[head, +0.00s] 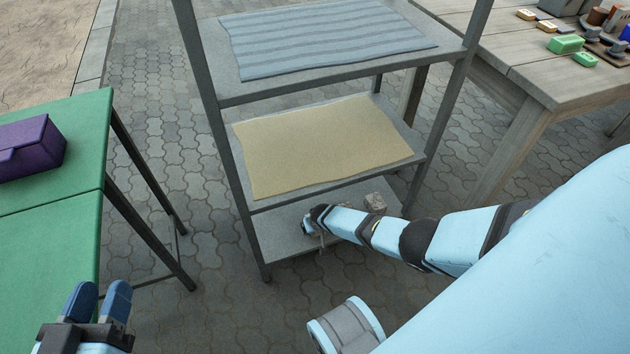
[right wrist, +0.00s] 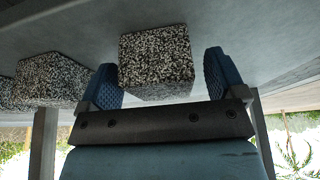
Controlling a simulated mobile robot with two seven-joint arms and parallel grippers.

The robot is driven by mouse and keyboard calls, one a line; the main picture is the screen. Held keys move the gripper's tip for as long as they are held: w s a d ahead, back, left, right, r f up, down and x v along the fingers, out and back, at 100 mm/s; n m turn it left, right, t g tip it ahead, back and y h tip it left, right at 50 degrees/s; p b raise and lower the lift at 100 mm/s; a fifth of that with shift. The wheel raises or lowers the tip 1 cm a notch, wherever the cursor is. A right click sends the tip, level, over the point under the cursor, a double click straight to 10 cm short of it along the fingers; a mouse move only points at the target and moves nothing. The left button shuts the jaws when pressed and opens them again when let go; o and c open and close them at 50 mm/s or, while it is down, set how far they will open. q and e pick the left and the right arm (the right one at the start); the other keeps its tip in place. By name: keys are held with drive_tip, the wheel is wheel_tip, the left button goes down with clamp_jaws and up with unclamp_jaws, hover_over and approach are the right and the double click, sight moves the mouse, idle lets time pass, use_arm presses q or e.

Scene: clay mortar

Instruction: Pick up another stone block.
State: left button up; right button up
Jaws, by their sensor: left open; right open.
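A black-and-white speckled stone block (right wrist: 157,58) sits between the two blue fingers of my right gripper (right wrist: 161,80) in the right wrist view. The fingers are open, one on each side, with a gap visible at the right finger. Two more speckled blocks, one (right wrist: 52,80) nearer and one (right wrist: 8,92) cut by the frame edge, lie to the left. In the head view my right gripper (head: 309,224) is over the rack's lowest shelf (head: 280,238), mostly hidden by its wrist. One block (head: 375,202) shows behind my forearm. My left gripper (head: 100,301) is open and empty at lower left.
The metal rack's middle shelf carries a tan mat (head: 325,145), its top shelf a striped grey-blue mat (head: 325,38). A green table (head: 45,245) with a purple box (head: 30,148) stands left. A wooden table (head: 540,75) with small items stands right. Paving between is clear.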

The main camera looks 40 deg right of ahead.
drive_tip(key=shift+c, duration=0.4)
drive_tip(key=c, duration=1.1)
drive_tip(key=shift+c, duration=0.4)
drive_tip(key=shift+r, duration=0.15)
